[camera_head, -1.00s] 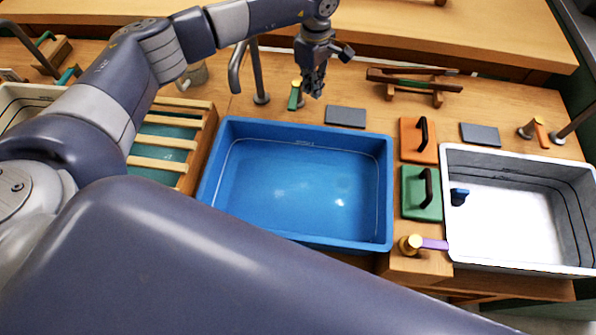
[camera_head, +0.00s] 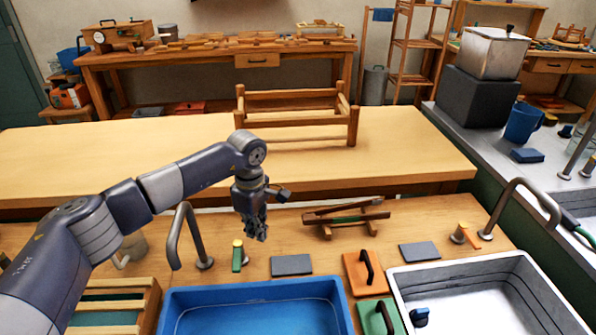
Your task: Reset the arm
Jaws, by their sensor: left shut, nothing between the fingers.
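My left arm comes in from the left, bent at the elbow. My left gripper (camera_head: 256,226) hangs pointing down above the wooden counter, behind the blue basin (camera_head: 262,290). Its fingers are shut with nothing between them. My right gripper is not in view.
A metal faucet (camera_head: 187,238) stands left of the gripper. A wooden rack (camera_head: 345,217) lies to its right. A white basin (camera_head: 490,290) is at right. Behind is a long table (camera_head: 400,150) with a wooden frame (camera_head: 300,118) on it.

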